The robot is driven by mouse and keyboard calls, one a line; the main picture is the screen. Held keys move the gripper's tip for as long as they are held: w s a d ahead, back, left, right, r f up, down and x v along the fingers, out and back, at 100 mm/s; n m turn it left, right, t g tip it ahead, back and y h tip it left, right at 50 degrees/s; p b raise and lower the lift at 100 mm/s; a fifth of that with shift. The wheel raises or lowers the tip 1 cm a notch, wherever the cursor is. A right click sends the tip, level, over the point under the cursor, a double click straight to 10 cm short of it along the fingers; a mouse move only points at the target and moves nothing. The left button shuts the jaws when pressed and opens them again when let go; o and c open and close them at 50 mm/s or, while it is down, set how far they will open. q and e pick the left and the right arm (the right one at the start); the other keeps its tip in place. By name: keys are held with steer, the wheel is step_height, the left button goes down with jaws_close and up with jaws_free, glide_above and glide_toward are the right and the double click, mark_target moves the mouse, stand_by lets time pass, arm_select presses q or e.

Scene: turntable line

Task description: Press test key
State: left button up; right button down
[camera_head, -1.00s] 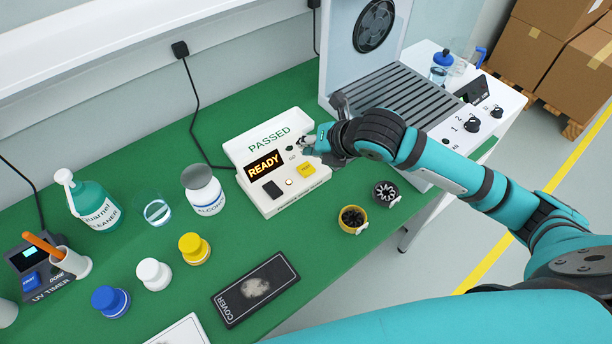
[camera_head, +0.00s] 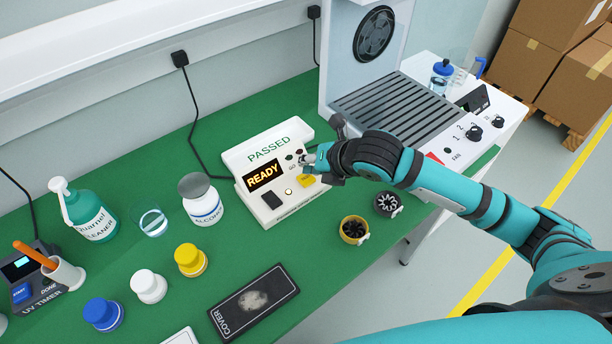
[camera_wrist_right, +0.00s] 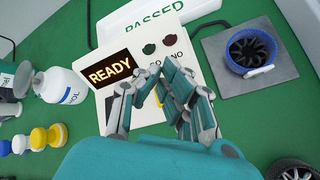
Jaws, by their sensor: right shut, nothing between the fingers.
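My right gripper (camera_head: 309,160) is shut and empty, over the tester's right side just above the yellow key. In the right wrist view the fingers (camera_wrist_right: 151,92) cover most of the key; only a yellow sliver (camera_wrist_right: 158,101) shows. I cannot tell whether they touch it. My left gripper is not in view.
An alcohol bottle (camera_head: 204,205) stands left of the tester. A yellow-ringed rotor (camera_head: 353,231) and a grey rotor (camera_head: 388,204) lie to its right. In the wrist view a blue-ringed rotor (camera_wrist_right: 234,64) sits on a grey plate. A black cover box (camera_head: 253,302) lies in front.

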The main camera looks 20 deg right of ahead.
mark_target(308, 176)
steer(key=shift+f, duration=0.2)
stand_by(0.6)
steer(key=shift+f, duration=0.25)
steer(key=shift+f, duration=0.5)
stand_by(0.6)
steer(key=shift+r, duration=0.1)
steer(key=shift+r+p, duration=0.85)
steer(key=shift+p, duration=0.35)
step_height(308, 176, up, 5)
steer(key=p, duration=0.5)
steer(key=shift+p, duration=0.4)
